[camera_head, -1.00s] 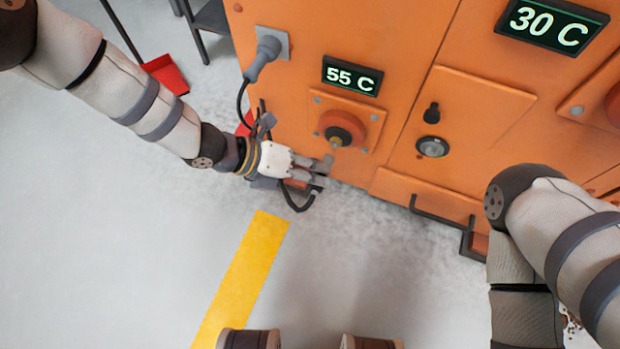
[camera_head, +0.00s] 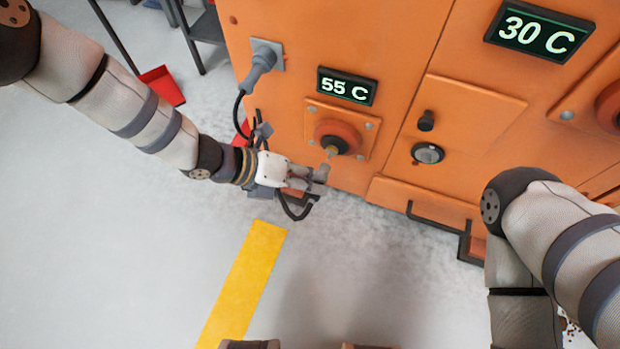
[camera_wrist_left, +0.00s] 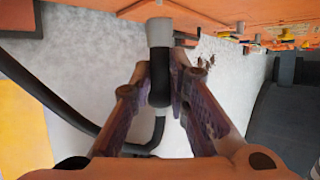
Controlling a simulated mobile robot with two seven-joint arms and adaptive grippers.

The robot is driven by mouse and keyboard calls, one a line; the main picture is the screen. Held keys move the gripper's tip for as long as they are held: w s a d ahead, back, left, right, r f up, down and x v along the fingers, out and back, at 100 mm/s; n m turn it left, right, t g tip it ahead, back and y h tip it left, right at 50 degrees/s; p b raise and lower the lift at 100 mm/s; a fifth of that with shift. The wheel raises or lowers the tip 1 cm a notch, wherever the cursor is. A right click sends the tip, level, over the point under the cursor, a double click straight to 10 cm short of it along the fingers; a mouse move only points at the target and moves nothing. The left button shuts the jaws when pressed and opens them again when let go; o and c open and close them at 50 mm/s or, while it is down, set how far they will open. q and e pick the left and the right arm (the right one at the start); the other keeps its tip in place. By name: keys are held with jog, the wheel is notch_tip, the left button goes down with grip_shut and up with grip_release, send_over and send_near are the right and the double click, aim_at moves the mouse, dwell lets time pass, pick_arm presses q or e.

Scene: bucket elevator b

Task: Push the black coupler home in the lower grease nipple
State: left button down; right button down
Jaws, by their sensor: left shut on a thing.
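The black coupler (camera_wrist_left: 160,82), with a grey tip (camera_wrist_left: 159,32), is held between the fingers of my left gripper (camera_wrist_left: 162,88) in the left wrist view. In the head view, my left gripper (camera_head: 308,182) is at the orange machine's lower front, and the grey tip (camera_head: 322,173) shows just beyond the fingers. The lower grease nipple (camera_head: 331,151), brass-coloured, sticks out of a round red-orange housing (camera_head: 338,136) under the 55 C display. The tip appears just below the nipple; I cannot tell the gap in depth. My right gripper is out of view.
A black hose (camera_wrist_left: 60,108) curves from the coupler. A grey plug (camera_head: 263,62) with a cable is on the machine, left of the 55 C display (camera_head: 346,86). A black handle (camera_head: 440,224) juts out at lower right. Open floor with a yellow stripe (camera_head: 243,280) lies in front.

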pick_arm(q)
jog(key=shift+r+p, duration=0.1)
jog(key=shift+p, duration=0.25)
dwell(0.4)
jog(key=shift+w, duration=0.2)
jog(key=shift+w+d+b, duration=0.15)
jog(key=shift+w+b, duration=0.15)
jog(key=shift+b, duration=0.1)
jog(key=shift+w+d+b, duration=0.25)
jog(key=shift+w+b, duration=0.3)
jog(key=shift+w, duration=0.3)
jog(key=c, duration=1.5)
grip_release()
jog(key=shift+w, duration=0.1)
jog(key=shift+o, duration=0.2)
jog(key=v, duration=1.2)
